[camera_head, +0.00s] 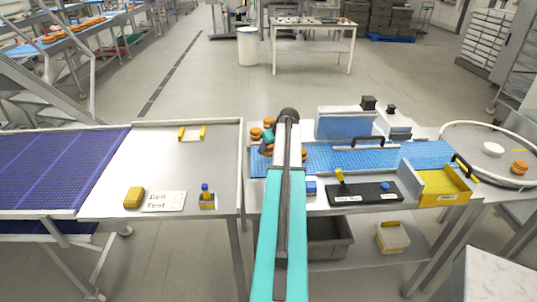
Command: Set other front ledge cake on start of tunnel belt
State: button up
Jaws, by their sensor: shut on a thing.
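My gripper (267,138) is at the far end of my teal and grey arm, by the left end of the blue tunnel belt (325,160). It is mostly hidden by the arm, and its fingertips are not clear. It is shut on a filled round cake, but I cannot tell exactly which one. Small brown-orange cakes show around it: one at its left (256,133), one behind it (269,122), and one just right of the arm (304,155).
A grey-and-blue box (345,122) stands behind the belt. A yellow tray (444,186) is at the belt's right end, and a round table (473,134) holds another cake (519,168). A dark board (350,195) lies in front. The left steel table (165,155) has clear room.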

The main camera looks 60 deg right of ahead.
aim_at(269, 153)
jog(key=shift+f, duration=0.1)
jog(key=shift+f+p, duration=0.95)
jog(key=shift+f, duration=0.7)
jog(key=shift+f, duration=0.15)
jog(key=o, duration=0.7)
jog(key=shift+o, duration=0.2)
jog(key=shift+r, duration=0.2)
jog(key=shift+s+r, duration=0.1)
jog(key=b+v, duration=0.3)
jog(key=v, duration=0.8)
jog(key=shift+r, duration=0.35)
